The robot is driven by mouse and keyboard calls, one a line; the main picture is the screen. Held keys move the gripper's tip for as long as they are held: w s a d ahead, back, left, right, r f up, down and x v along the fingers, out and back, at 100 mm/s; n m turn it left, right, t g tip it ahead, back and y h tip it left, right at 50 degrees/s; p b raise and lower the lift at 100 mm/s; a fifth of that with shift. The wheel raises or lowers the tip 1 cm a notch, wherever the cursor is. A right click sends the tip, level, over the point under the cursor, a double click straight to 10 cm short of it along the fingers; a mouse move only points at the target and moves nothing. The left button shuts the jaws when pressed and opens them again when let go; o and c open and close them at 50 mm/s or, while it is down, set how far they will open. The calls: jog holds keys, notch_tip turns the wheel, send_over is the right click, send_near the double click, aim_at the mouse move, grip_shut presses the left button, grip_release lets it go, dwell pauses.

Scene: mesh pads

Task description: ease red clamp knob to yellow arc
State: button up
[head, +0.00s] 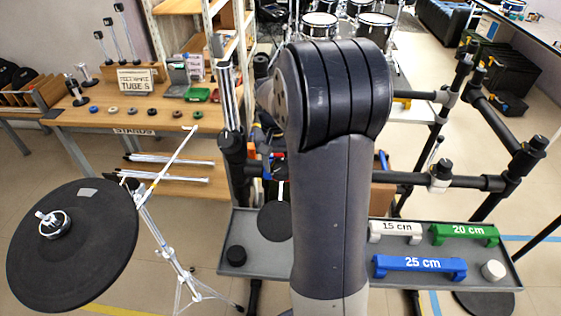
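My own dark arm fills the middle of the head view and covers much of the rack behind it. I cannot make out a yellow arc. My gripper cannot be seen; it is hidden behind my arm or out of frame.
A grey tray (345,271) holds white (397,231), green (465,234) and blue (420,265) spacer bars. A black cymbal pad (75,245) stands at left on a chrome stand (165,240). A wooden table (130,112) is behind. Black rack tubes (505,123) extend at right.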

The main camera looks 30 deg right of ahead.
jog(key=c, duration=0.9)
jog(key=shift+o, duration=0.2)
jog(key=shift+m, duration=0.3)
jog(key=m+t+y, duration=0.2)
jog(key=m, duration=0.1)
jog(key=shift+s+d+m+y, duration=0.2)
jog(key=shift+d+m+y, duration=0.1)
jog(key=m+t, duration=0.1)
jog(key=m+y+b, duration=0.1)
jog(key=shift+s+d+f+m+t+b, duration=0.1)
jog(key=shift+s+f+m+t+b, duration=0.05)
jog(key=shift+m+t+b, duration=0.2)
jog(key=shift+s+m+t+y+b, duration=0.15)
jog(key=shift+m+t+y+b, duration=0.15)
jog(key=shift+m+t+b, duration=0.5)
jog(key=shift+m, duration=0.45)
jog(key=o, duration=1)
